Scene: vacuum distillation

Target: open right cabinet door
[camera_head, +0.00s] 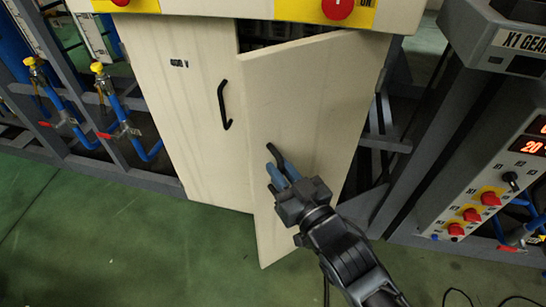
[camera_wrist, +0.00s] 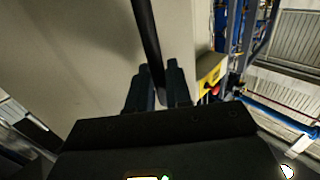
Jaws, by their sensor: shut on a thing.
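The right cabinet door (camera_head: 303,103) is cream-coloured and stands partly open, swung out towards me, with a dark gap showing behind its top edge. Its black bar handle (camera_head: 273,153) is on the left part of the door. My gripper (camera_head: 281,175) is shut on the lower part of this handle. In the wrist view the dark handle (camera_wrist: 147,40) runs down between my two fingers (camera_wrist: 155,88), beside the pale door face (camera_wrist: 85,60). The left cabinet door (camera_head: 185,110) is shut and has its own black handle (camera_head: 224,105). Most of the cabinet's inside is hidden.
Blue pipes with yellow valves (camera_head: 98,68) stand on a grey frame at the left. A grey control panel (camera_head: 490,190) with red knobs stands at the right. Red buttons (camera_head: 338,8) sit above the doors. The green floor (camera_head: 110,240) at the front left is clear.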

